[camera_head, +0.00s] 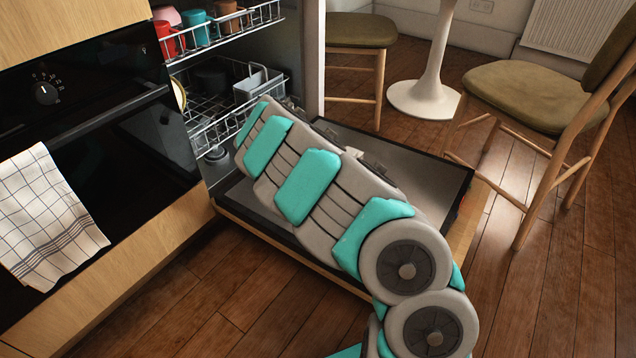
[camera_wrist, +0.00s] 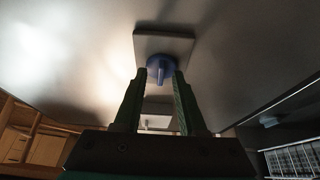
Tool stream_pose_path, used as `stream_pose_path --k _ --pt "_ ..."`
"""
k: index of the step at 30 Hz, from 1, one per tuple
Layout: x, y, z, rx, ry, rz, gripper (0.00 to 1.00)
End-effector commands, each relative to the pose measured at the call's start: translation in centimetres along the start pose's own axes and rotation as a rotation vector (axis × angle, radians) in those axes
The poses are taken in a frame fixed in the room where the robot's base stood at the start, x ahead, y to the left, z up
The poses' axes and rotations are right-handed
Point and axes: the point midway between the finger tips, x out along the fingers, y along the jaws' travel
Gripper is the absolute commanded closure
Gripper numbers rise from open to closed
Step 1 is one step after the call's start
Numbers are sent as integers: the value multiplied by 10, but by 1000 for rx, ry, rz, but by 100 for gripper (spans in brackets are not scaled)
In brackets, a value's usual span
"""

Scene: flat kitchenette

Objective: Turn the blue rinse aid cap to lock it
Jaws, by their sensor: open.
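The blue rinse aid cap (camera_wrist: 160,66) sits on a square grey plate (camera_wrist: 178,43) on the metal inner face of the dishwasher door. It has a raised grip bar. My gripper (camera_wrist: 161,75) is open, with one finger on each side of the cap in the wrist view. Its fingertips are near the cap's lower edge, with narrow gaps showing. I cannot tell how deep they reach around it. In the head view the open dishwasher door (camera_head: 432,178) lies lowered, and my arm hides the cap and my gripper.
The dishwasher's upper rack (camera_head: 262,18) holds several cups. The lower rack (camera_head: 205,132) is inside, left of my arm. An oven with a checked towel (camera_head: 45,215) stands at left. Chairs (camera_head: 530,105) and a white table base (camera_head: 425,95) stand behind.

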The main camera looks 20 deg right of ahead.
Motion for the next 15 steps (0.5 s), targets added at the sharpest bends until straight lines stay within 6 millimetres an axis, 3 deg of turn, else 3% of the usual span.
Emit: stream_pose_path --k 7,15 --pt "-6 -1 -1 0 2 -1 60" --pt "-49 -1 -1 -1 1 -2 60"
